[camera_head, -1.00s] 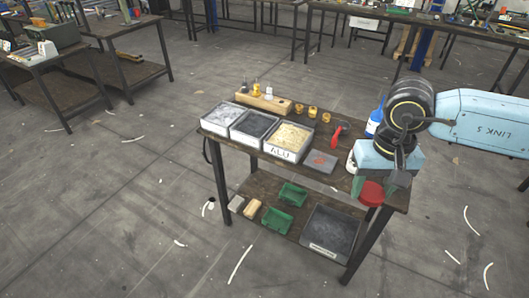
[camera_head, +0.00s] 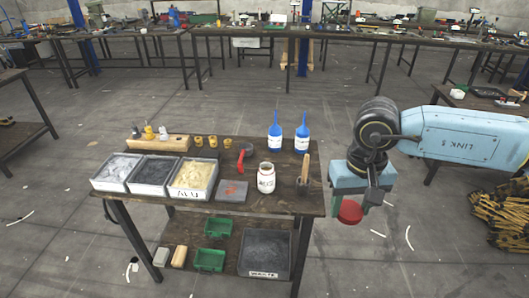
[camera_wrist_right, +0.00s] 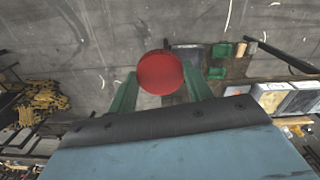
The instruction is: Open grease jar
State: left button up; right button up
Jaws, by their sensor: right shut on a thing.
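My right gripper (camera_head: 350,205) is shut on a round red lid (camera_head: 350,212). It holds the lid in the air past the table's right end. In the right wrist view the lid (camera_wrist_right: 160,72) sits between the two green fingers. A white jar (camera_head: 266,179) with a dark-lettered label stands upright on the table, to the left of the gripper and apart from it. The jar has no red lid on it, and its mouth faces up. My left gripper is not in view.
The table (camera_head: 230,203) carries three bins, two blue bottles (camera_head: 302,135), a dark cup (camera_head: 303,188) with a wooden-handled tool, and a red-handled tool (camera_head: 241,160). Green trays (camera_head: 209,260) sit on its lower shelf. Yellow-black pieces (camera_head: 500,212) lie at the right.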

aim_at(266, 174)
jog(key=z, duration=0.25)
jog(key=i, duration=1.45)
jog(key=u, duration=0.7)
